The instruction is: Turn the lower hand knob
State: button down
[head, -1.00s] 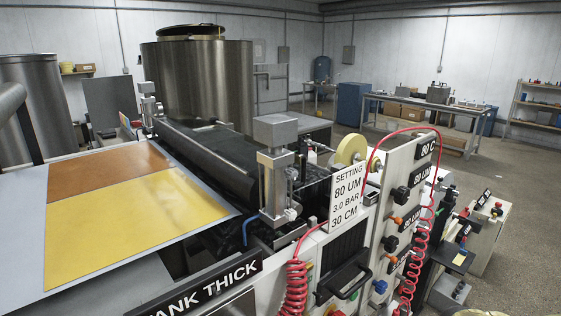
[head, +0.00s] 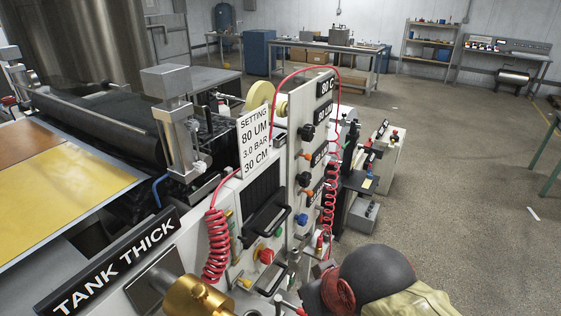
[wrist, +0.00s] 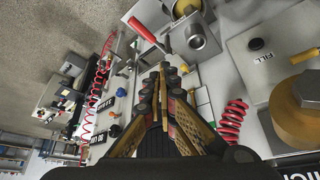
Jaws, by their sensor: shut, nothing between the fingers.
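In the head view a white control panel (head: 318,140) carries an upper black hand knob (head: 306,132) and a lower black hand knob (head: 303,179). Orange knobs sit between and below them, and a blue knob (head: 301,219) is lowest. I cannot tell for sure which one is the lower hand knob. In the wrist view my gripper (wrist: 174,72) is shut and empty, pointing up the picture. The panel is to its left there, with a small blue knob (wrist: 116,131) apart from the fingers.
A red coiled hose (head: 217,247) hangs in front of the machine and also shows right of my gripper in the wrist view (wrist: 231,120). A brass cylinder (head: 197,298) juts out at the bottom. A red-handled lever (wrist: 142,28) lies beyond the fingertips. Open floor (head: 450,190) is at the right.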

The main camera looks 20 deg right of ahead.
aim_at(304, 179)
jog(key=i+l+z, duration=0.3)
jog(key=l+z, duration=0.2)
jog(key=i+l+z, duration=0.5)
jog(key=k, duration=0.1)
